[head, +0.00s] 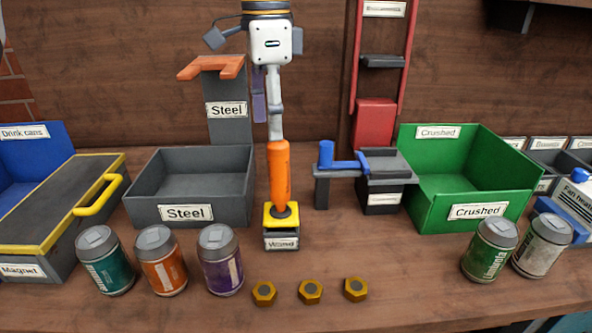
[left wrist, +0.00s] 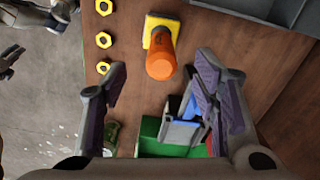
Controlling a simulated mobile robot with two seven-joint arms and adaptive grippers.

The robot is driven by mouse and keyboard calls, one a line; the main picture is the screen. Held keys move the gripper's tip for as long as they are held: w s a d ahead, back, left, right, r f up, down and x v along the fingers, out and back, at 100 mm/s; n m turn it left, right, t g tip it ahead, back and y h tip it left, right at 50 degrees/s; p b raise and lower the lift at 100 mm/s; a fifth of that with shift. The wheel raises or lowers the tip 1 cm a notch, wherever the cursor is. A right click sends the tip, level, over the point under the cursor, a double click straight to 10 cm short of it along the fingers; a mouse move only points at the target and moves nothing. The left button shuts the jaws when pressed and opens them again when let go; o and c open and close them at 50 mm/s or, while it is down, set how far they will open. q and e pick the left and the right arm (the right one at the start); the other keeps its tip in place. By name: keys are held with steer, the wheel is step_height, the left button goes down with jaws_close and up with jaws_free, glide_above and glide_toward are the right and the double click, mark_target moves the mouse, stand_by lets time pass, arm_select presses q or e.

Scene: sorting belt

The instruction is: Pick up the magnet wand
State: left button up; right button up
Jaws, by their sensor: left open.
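The magnet wand (head: 279,175) stands upright, an orange handle on a yellow and grey block labelled "Wand", in the middle of the bench. In the left wrist view its orange handle (left wrist: 161,62) shows in the gap between the fingers, toward the top. My left gripper (head: 267,122) points down from above, its fingertips close to the top of the handle. In the left wrist view the gripper (left wrist: 160,75) is open, with nothing held. One finger partly hides the other in the head view. My right gripper is not seen.
The grey "Steel" bin (head: 190,160) stands left of the wand, and a grey stand with a blue lever (head: 347,165) stands right of it. The green "Crushed" bin (head: 470,190) is farther right. Several cans and three brass nuts (head: 310,291) line the front.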

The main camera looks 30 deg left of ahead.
mark_target(280, 177)
arm_select(q)
steer(key=shift+w+d+f, duration=0.4)
steer(key=shift+w+f, duration=0.35)
steer(key=shift+w, duration=0.05)
steer(key=f, duration=0.1)
steer(key=s+f, duration=0.1)
steer(key=f, duration=0.1)
steer(key=s+f, duration=0.1)
steer(key=shift+s+a+f, duration=0.15)
steer(key=shift+a+f, duration=0.05)
steer(key=shift+f, duration=0.05)
steer(key=f, duration=0.2)
steer(key=w+f, duration=0.1)
steer(key=f, duration=0.3)
steer(key=shift+w+d, duration=0.15)
steer(key=shift+w, duration=0.15)
steer(key=c, duration=1.3)
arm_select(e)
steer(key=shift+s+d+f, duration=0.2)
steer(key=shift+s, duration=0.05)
